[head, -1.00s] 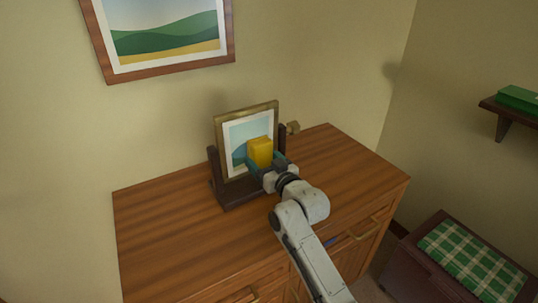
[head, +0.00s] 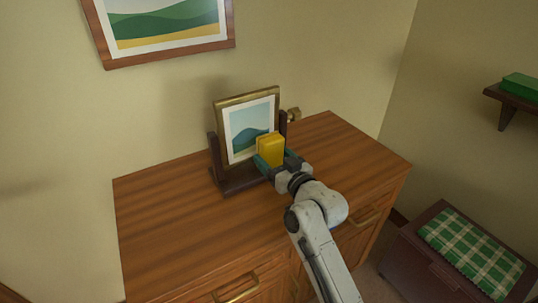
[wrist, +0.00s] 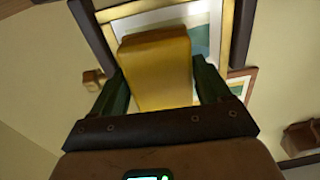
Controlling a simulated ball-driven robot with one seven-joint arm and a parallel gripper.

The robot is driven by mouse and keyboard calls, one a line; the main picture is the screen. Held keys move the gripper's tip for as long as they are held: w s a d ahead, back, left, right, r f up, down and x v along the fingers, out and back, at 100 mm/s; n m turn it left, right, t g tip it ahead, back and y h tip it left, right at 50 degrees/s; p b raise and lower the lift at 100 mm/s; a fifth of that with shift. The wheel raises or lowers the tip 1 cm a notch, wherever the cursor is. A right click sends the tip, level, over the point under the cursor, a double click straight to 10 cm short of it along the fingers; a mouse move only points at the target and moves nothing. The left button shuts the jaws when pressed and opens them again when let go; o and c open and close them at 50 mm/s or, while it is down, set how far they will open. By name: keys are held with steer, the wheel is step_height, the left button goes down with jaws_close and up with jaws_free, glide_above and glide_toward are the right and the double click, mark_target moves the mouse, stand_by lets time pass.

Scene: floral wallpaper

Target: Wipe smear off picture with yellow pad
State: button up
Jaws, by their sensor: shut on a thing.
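The framed picture (head: 247,118) has a gold frame, a white mat and a blue-green hill scene. It stands upright in a dark wooden stand (head: 240,184) on the dresser. My gripper (head: 276,160) is shut on the yellow pad (head: 270,149) in front of the picture's lower right. The pad covers that corner in the head view. In the wrist view the pad (wrist: 158,70) sits between the green fingers and hides much of the picture (wrist: 200,42). I cannot tell whether the pad touches the picture. I cannot make out a smear.
The wooden dresser top (head: 170,215) is clear left of the stand and to the right. A brass-coloured knob (head: 293,115) sits at the stand's right side. A larger framed landscape (head: 165,25) hangs above. A checked-cushion bench (head: 475,250) and a shelf (head: 508,100) are at right.

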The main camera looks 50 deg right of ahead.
steer(key=shift+s, duration=0.25)
steer(key=shift+b+v, duration=0.4)
steer(key=shift+v, duration=0.6)
steer(key=shift+s+a, duration=0.15)
steer(key=shift+s, duration=0.35)
steer(key=shift+r, duration=0.15)
